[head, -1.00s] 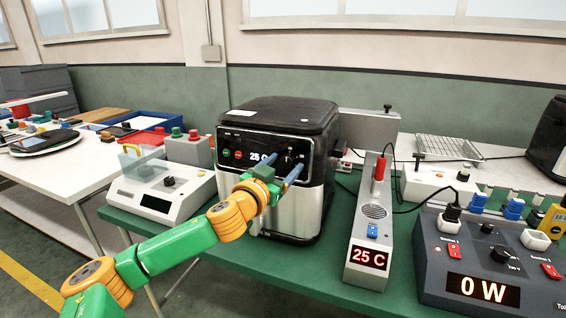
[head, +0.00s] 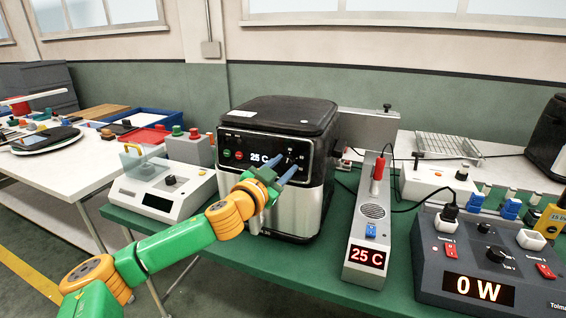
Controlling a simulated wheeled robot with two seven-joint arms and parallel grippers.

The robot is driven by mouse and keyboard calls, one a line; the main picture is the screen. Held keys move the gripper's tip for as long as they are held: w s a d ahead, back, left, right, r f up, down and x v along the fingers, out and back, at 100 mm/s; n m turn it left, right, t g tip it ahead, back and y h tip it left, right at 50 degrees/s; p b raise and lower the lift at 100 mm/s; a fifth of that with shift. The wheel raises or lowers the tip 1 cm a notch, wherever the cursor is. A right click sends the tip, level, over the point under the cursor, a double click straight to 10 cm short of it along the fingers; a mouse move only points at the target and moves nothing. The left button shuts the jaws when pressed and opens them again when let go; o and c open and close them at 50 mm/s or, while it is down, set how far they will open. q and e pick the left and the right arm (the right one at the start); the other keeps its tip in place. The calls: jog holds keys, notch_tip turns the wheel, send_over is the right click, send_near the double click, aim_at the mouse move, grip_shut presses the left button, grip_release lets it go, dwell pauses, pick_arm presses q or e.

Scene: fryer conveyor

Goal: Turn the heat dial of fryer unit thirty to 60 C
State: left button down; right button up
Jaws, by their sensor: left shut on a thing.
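The fryer unit (head: 310,212) is a black and silver box on the green table, with a dark front panel. Its display (head: 262,158) reads 25 C, partly hidden by my gripper. Green and red buttons sit at the panel's left. The heat dial is at the panel's right, mostly hidden behind my fingers. My left gripper (head: 285,167) has its blue fingers at the dial, shut on it. My right gripper is not in view.
A grey probe unit (head: 368,220) showing 25 C stands right of the fryer. A dark power box (head: 440,262) reading 0 W is at the far right. A white device (head: 190,200) with a dark screen stands left of the fryer, near my left arm.

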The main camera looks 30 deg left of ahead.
pick_arm(q)
jog(key=m+p, duration=0.2)
jog(key=m, duration=0.1)
jog(key=m+p, duration=0.2)
jog(key=shift+r+h, duration=0.35)
jog(key=shift+h, duration=0.05)
jog(key=m+p, duration=0.2)
jog(key=shift+m+g+p, duration=0.3)
jog(key=shift+m+g, duration=0.1)
jog(key=shift+f+m+p, duration=0.2)
jog(key=shift+m+p, duration=0.45)
jog(key=shift+m, duration=0.15)
jog(key=shift+c, duration=2.3)
grip_release()
